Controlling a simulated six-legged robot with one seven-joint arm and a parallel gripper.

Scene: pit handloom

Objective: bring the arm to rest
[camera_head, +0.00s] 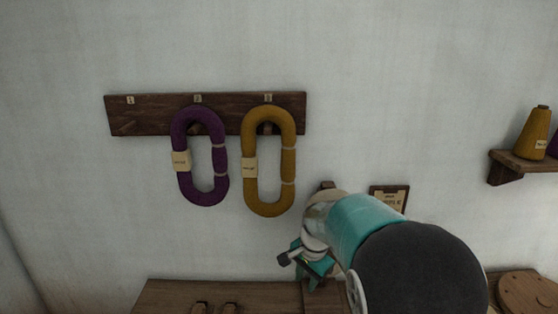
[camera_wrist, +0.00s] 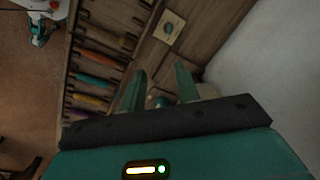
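My arm reaches in from the lower right of the head view. My gripper (camera_head: 303,266) is low in front of the wall, just above a wooden bench top (camera_head: 170,295). In the wrist view, the two teal fingers of my gripper (camera_wrist: 160,82) stand apart. I see nothing held between them. Small pale and teal shapes behind the fingers are too dim to name.
A dark peg rail (camera_head: 150,120) on the wall carries a purple hank (camera_head: 187,180) and a mustard hank (camera_head: 288,160). A shelf (camera_head: 510,172) with a mustard cone (camera_head: 533,130) is at right. A compartment rack (camera_wrist: 95,60) holds several coloured items.

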